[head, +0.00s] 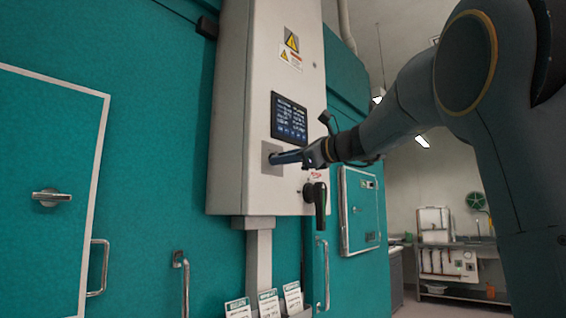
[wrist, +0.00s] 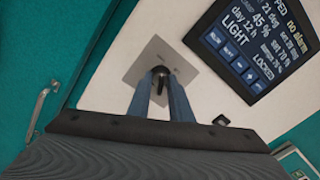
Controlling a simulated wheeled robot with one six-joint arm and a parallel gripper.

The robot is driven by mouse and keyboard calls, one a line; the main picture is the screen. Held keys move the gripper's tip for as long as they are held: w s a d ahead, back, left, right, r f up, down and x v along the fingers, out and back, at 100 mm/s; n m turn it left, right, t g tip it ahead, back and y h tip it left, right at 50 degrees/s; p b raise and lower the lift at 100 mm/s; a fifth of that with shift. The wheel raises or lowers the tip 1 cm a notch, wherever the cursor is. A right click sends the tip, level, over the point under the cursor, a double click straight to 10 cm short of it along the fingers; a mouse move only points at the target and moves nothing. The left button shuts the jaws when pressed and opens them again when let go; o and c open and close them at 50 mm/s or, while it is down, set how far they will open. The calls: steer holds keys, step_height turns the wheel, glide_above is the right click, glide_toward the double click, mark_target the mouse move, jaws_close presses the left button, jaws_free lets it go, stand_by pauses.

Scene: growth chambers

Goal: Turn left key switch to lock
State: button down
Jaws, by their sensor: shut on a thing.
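The key switch (wrist: 160,72) is a small dark round switch on a square grey metal plate (wrist: 150,55), set in the white control cabinet (head: 243,100). In the head view the plate (head: 267,149) sits just below and left of the display. My gripper (wrist: 160,82) has its two blue fingers on either side of the switch and is shut on it. In the head view my gripper (head: 277,158) reaches in from the right and its fingertips hide most of the switch. The key's exact angle is hard to tell.
A display (head: 290,117) above the switch reads "LOCKED" in the wrist view. A black rotary handle (head: 319,198) hangs at the cabinet's lower right. Teal chamber doors (head: 45,150) with metal handles flank the cabinet. Labelled cards (head: 268,303) stand below.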

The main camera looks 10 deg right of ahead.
steer(key=c, duration=1.9)
jaws_free()
steer(key=shift+c, duration=0.2)
steer(key=shift+s, duration=0.1)
steer(key=b+v, duration=0.1)
steer(key=v, duration=0.6)
steer(key=shift+s+d, duration=0.25)
